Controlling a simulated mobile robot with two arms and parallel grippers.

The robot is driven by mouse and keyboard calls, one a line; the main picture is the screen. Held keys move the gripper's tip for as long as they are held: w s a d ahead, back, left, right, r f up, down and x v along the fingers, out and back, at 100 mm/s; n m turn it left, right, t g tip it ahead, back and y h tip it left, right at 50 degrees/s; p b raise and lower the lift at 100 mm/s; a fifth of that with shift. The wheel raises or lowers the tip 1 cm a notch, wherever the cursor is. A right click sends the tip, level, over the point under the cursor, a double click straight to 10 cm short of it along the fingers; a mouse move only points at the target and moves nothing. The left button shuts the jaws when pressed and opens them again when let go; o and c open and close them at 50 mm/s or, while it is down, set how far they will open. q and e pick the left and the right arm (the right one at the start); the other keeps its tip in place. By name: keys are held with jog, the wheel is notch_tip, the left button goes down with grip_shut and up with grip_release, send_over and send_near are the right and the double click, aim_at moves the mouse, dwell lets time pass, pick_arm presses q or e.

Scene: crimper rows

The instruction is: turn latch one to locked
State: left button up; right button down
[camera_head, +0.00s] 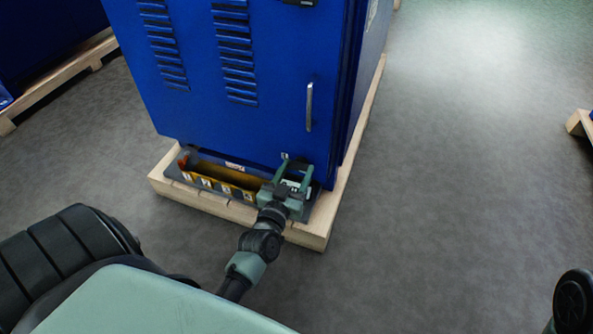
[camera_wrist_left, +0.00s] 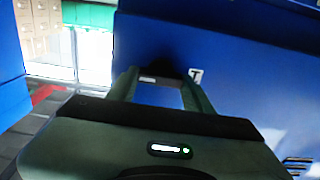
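My left gripper (camera_head: 294,172) is at the cabinet's lower right front. In the left wrist view its two fingers (camera_wrist_left: 162,76) are spread apart. A small grey bar (camera_wrist_left: 148,79) shows between them against a dark patch, possibly part of latch one. The latch's shape and position cannot be made out.
The wooden pallet (camera_head: 313,236) sticks out in front. A vertical handle (camera_head: 309,107) is above my gripper. Open grey floor (camera_head: 450,190) lies to the right.

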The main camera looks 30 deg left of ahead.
pick_arm(q)
jog(key=c, duration=0.6)
jog(key=shift+c, duration=0.2)
